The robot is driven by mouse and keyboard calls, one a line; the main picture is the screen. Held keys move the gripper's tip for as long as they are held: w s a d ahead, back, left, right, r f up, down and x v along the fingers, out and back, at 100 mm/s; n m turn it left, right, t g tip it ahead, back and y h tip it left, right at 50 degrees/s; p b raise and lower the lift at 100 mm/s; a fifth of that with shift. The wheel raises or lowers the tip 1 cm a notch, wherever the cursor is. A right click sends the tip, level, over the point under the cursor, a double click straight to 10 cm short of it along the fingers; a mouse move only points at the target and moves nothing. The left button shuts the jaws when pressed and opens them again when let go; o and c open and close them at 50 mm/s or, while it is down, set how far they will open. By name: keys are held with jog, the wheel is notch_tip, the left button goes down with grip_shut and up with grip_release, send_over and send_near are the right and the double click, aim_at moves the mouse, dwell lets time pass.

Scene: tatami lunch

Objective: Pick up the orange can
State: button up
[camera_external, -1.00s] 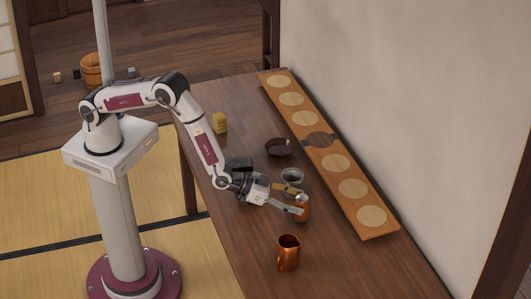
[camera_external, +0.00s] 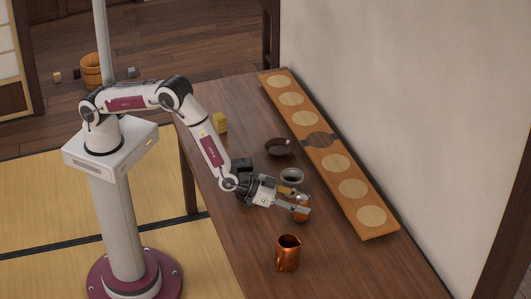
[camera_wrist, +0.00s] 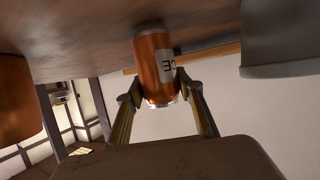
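The orange can (camera_external: 303,217) stands on the wooden table at the end of my gripper (camera_external: 298,201), partly hidden by a finger in the external view. In the wrist view, which looks upside down, the orange can (camera_wrist: 153,62) with its white label lies between and just beyond the fingertips of my gripper (camera_wrist: 160,93). The fingers are spread, one on each side of the can's near end. A narrow gap seems to show beside it, with no clear contact.
A copper mug (camera_external: 288,253) stands nearer the camera and shows at left in the wrist view (camera_wrist: 16,100). A grey bowl (camera_external: 291,177), dark bowl (camera_external: 278,147), black box (camera_external: 242,164) and yellow block (camera_external: 220,123) are farther back. A long board (camera_external: 375,232) lies along the wall.

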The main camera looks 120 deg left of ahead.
jog(key=shift+c, duration=1)
jog(key=shift+r, duration=0.15)
jog(key=shift+r, duration=4.85)
